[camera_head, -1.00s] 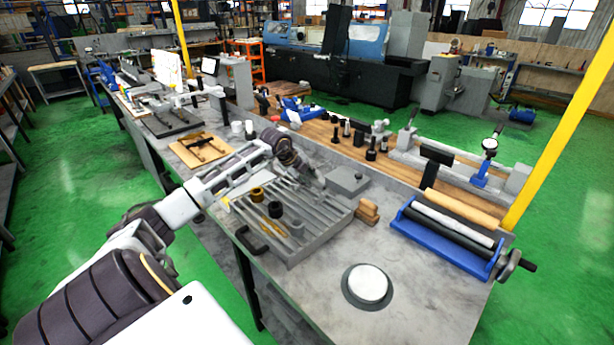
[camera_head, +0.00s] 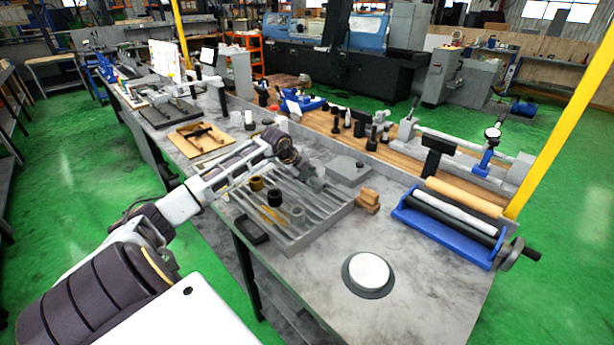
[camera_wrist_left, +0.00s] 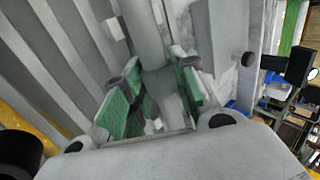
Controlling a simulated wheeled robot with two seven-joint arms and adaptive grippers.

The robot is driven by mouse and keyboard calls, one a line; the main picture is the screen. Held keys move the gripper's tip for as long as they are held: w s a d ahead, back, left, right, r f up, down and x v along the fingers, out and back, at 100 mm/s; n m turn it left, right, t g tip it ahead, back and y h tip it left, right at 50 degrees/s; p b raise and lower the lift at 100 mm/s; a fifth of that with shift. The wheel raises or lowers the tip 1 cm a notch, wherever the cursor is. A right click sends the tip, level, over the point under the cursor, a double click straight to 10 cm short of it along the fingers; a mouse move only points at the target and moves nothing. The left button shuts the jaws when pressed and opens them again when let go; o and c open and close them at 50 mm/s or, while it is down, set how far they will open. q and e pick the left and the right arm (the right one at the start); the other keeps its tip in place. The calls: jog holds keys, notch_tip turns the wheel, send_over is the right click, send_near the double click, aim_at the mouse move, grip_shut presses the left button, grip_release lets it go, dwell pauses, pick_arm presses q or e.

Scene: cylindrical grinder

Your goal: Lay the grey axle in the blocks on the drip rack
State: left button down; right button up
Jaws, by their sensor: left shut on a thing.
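The grey ribbed drip rack (camera_head: 322,237) lies on the bench. My left gripper (camera_head: 314,180) is over its far right part, pointing down. In the left wrist view its green-padded fingers (camera_wrist_left: 152,90) are shut on a smooth grey cylinder, the grey axle (camera_wrist_left: 150,38). The axle's ends and any contact with the rack are hidden. A small pale block (camera_wrist_left: 115,28) shows beside the axle in the wrist view; I cannot tell whether it is one of the support blocks. My right gripper is not in view.
Brass, dark and grey rings (camera_head: 275,198) stand on the rack. Wooden blocks (camera_head: 368,201) and a grey lidded box (camera_head: 349,170) are close to its right. A blue roller stand (camera_head: 440,235) and a round white disc (camera_head: 368,272) sit further right, with clear bench between.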

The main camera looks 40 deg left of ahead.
pick_arm(q)
jog(key=shift+r, duration=0.15)
jog(key=c, duration=1.4)
grip_release()
jog(key=o, duration=0.3)
jog(key=shift+o, duration=0.2)
jog(key=shift+s, duration=0.15)
jog(key=shift+s+r, duration=0.4)
jog(key=shift+r, duration=0.2)
jog(key=v, duration=1)
jog(key=shift+r, duration=0.15)
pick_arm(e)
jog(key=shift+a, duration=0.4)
pick_arm(q)
jog(key=shift+r, duration=0.1)
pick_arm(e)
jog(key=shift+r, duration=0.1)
